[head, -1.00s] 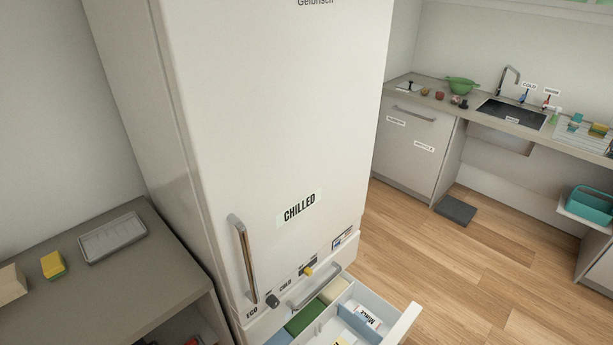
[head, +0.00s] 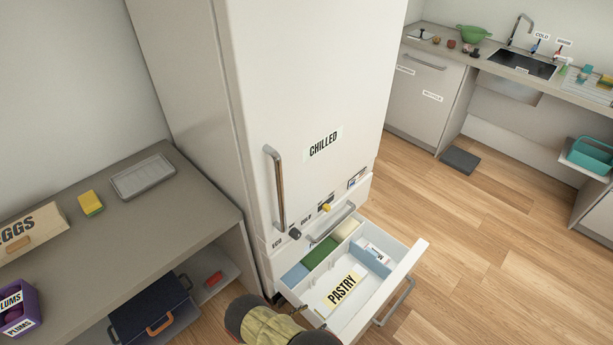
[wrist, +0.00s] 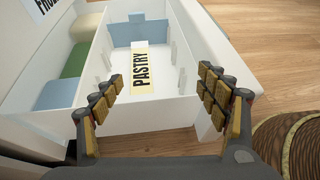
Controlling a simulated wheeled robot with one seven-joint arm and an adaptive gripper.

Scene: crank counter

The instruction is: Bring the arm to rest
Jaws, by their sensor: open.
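My gripper (wrist: 160,92) is open in the wrist view, its two padded fingers apart with nothing between them. Beyond the fingers is the pulled-out drawer (wrist: 215,50) of the fridge, with a PASTRY label (wrist: 141,70) on its floor. In the head view my arm shows at the bottom edge, in front of the open drawer (head: 408,262). The fingertips are hard to make out there. The fridge (head: 310,90) has its tall CHILLED door shut.
A grey counter (head: 130,215) with an EGGS box (head: 32,228), a yellow sponge (head: 90,203) and a tray (head: 143,177) stands left. A dark blue box (head: 150,308) sits on its lower shelf. Wooden floor (head: 470,260) right of the drawer is clear.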

